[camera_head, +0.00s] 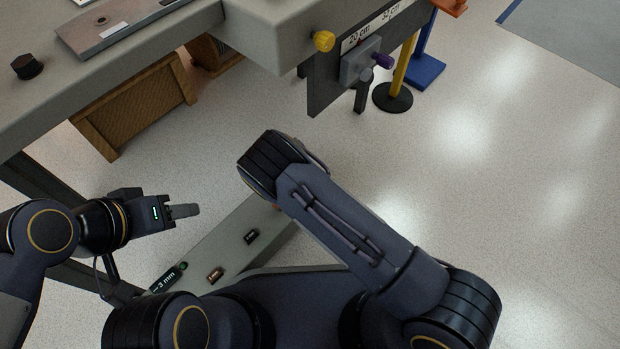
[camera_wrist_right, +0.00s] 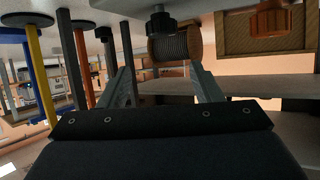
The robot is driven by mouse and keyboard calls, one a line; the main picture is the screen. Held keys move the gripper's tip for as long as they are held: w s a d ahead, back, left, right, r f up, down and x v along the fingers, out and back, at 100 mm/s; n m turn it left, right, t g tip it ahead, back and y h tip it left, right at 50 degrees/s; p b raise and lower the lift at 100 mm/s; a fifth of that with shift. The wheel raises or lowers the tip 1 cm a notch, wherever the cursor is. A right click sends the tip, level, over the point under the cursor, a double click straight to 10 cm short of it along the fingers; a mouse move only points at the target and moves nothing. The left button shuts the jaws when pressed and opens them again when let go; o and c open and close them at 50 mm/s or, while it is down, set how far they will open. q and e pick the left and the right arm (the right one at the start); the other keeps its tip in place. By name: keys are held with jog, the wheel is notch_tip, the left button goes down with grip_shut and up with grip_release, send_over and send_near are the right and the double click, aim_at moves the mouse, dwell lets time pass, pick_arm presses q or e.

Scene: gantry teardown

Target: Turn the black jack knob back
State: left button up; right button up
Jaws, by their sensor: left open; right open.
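A black knob (camera_wrist_right: 161,20) shows at the top of the right wrist view, just beyond the fingertips and roughly between them in the picture. My right gripper (camera_wrist_right: 161,72) is open and empty, its two fingers apart; I cannot tell its exact distance to the knob. In the head view my right forearm hides this gripper. A small black round piece (camera_head: 27,66) stands on the bench top at far left; I cannot tell whether it is the same knob. My left gripper (camera_head: 184,211) is open and empty, below the bench, over the floor.
An orange knob (camera_wrist_right: 271,20) is right of the black one, with a cable spool (camera_wrist_right: 180,46) behind. The grey bench (camera_head: 150,60) fills the upper left, with a wooden crate (camera_head: 135,105) beneath. A plate with a yellow knob (camera_head: 323,41) stands at its end.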

jog(key=f, duration=0.1)
jog(key=f+n, duration=0.1)
jog(key=shift+s+f+y+b, duration=0.25)
jog(key=shift+f+y+b, duration=0.05)
jog(key=shift+y, duration=0.1)
jog(key=shift+w+a+f, duration=0.1)
jog(key=shift+w+f, duration=0.05)
jog(key=shift+w, duration=0.1)
jog(key=b+x, duration=0.3)
jog(key=x, duration=0.3)
jog(key=shift+w+a+f, duration=0.1)
jog(key=shift+w+a, duration=0.1)
jog(key=shift+w, duration=0.35)
pick_arm(q)
jog(key=f, duration=0.4)
jog(key=shift+w+d+f, duration=0.3)
jog(key=shift+f, duration=0.05)
pick_arm(e)
jog(key=c, duration=1)
